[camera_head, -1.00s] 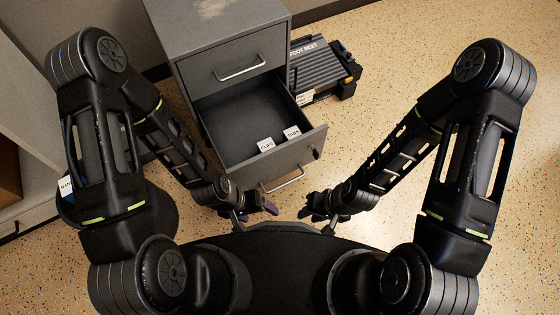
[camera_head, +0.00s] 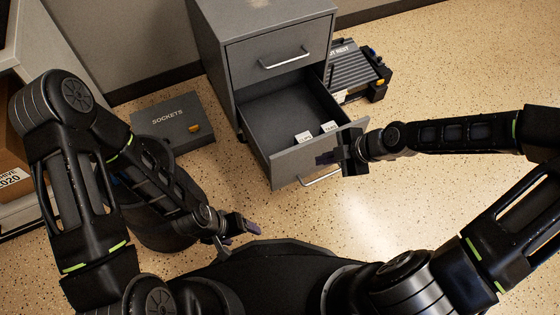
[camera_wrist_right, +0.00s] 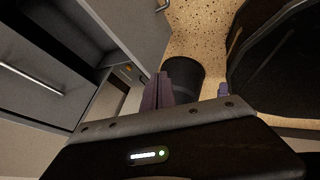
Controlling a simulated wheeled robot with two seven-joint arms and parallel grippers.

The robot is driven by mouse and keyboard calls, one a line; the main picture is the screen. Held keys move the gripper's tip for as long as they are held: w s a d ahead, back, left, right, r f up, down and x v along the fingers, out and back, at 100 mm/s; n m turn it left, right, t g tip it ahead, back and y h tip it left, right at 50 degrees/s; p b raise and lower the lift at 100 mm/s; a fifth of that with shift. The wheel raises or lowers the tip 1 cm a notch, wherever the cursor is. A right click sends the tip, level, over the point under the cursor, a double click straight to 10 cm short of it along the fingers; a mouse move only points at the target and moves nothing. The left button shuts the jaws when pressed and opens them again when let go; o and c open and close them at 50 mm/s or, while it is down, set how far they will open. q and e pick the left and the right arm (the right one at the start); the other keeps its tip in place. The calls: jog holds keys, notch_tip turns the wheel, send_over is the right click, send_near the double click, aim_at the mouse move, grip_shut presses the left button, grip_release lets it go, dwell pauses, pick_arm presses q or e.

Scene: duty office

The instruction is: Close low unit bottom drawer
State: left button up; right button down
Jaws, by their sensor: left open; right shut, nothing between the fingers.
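The grey low unit (camera_head: 215,45) stands at the top middle of the head view. Its bottom drawer (camera_head: 305,160) is pulled well out, with a metal handle (camera_head: 322,178) low on its front. Two white labelled cards stand inside it. The upper drawer (camera_head: 270,52) is shut. My right gripper (camera_head: 328,158) is shut and empty, close to the drawer front near its upper edge; I cannot tell whether they touch. In the right wrist view its fingers (camera_wrist_right: 158,92) are together beside the grey drawer front (camera_wrist_right: 135,25). My left gripper (camera_head: 250,228) is open, low and away from the drawer.
A dark round bin (camera_head: 150,230) is partly hidden behind my left arm. Speckled floor at the right is clear.

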jog(key=shift+s+n, duration=0.1)
jog(key=shift+n, duration=0.5)
jog(key=shift+f, duration=0.15)
jog(key=b, duration=0.8)
send_near(286, 158)
jog(key=shift+x, duration=2.55)
